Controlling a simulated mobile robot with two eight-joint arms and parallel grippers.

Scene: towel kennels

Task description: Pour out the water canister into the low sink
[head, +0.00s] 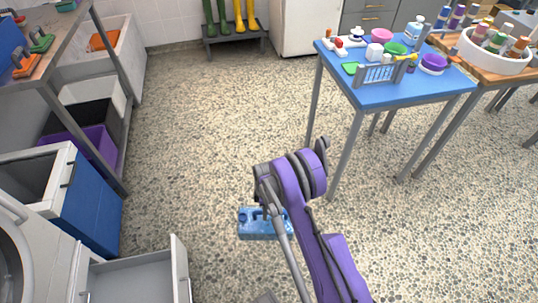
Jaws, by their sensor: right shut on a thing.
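A blue translucent water canister (251,231) is in the lower middle of the head view, below the end of my purple right arm. My right gripper (266,212) is shut on it from above, near its top; the wrist and a grey link hide part of the canister and most of the fingers. The canister looks roughly level, with open floor around it. A white low basin (128,55), which looks like the low sink, stands at the upper left with an orange item in it. The canister is well apart from it. My left gripper is out of view.
A steel bench (75,50) with shelf bins stands on the left. A blue-sided bin (92,215) and an open grey drawer (130,282) jut out at lower left. A cluttered blue table (390,95) stands at upper right. The speckled floor (210,120) between is clear.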

